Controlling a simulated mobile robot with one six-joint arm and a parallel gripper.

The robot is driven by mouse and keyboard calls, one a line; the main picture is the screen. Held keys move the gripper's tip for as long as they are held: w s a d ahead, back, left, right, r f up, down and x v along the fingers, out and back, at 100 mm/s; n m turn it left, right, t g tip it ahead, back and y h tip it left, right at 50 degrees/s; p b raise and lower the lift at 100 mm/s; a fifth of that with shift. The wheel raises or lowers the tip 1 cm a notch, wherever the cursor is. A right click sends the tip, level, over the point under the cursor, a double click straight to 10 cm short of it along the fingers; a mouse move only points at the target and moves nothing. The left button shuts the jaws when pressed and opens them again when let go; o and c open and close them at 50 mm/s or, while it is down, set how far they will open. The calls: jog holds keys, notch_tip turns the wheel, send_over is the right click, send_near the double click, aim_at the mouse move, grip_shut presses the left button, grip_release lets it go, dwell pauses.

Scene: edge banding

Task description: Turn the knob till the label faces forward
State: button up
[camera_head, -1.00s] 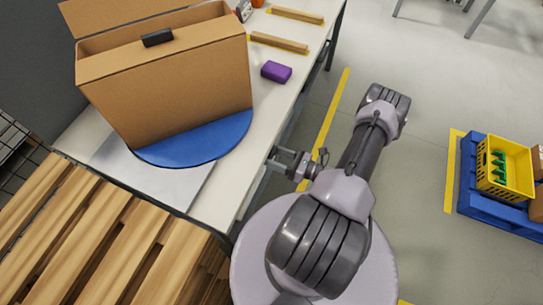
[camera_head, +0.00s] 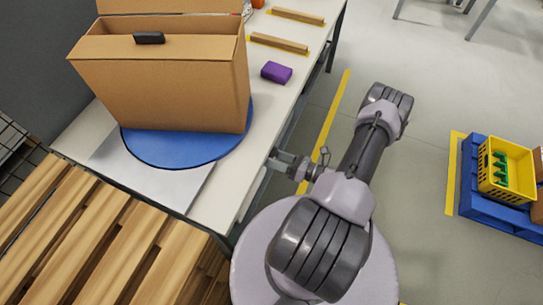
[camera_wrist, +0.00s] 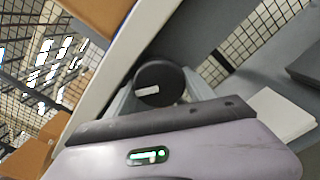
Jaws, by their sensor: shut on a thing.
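A cardboard box (camera_head: 160,90) stands upright on a blue round turntable (camera_head: 170,148) on the white table. Its wide near face is plain brown, and I see no label on it. A small black piece (camera_head: 149,38) sits at its top edge. My gripper (camera_head: 283,160) is at the table's right edge, low beside the turntable. In the wrist view a round dark knob (camera_wrist: 162,76) with a short white mark sits between the fingers of my gripper (camera_wrist: 160,90), which is shut on it. The fingertips are partly hidden behind the knob and gripper body.
A wooden pallet (camera_head: 90,225) lies at the lower left. A purple block (camera_head: 276,72) and wooden strips (camera_head: 280,43) lie on the table's right side. A blue pallet (camera_head: 480,190) with a yellow crate (camera_head: 505,165) stands far right. Floor between is clear.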

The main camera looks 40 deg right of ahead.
jog(key=o, duration=1.3)
jog(key=p+v, duration=0.1)
jog(key=v, duration=1.6)
jog(key=shift+s, duration=0.2)
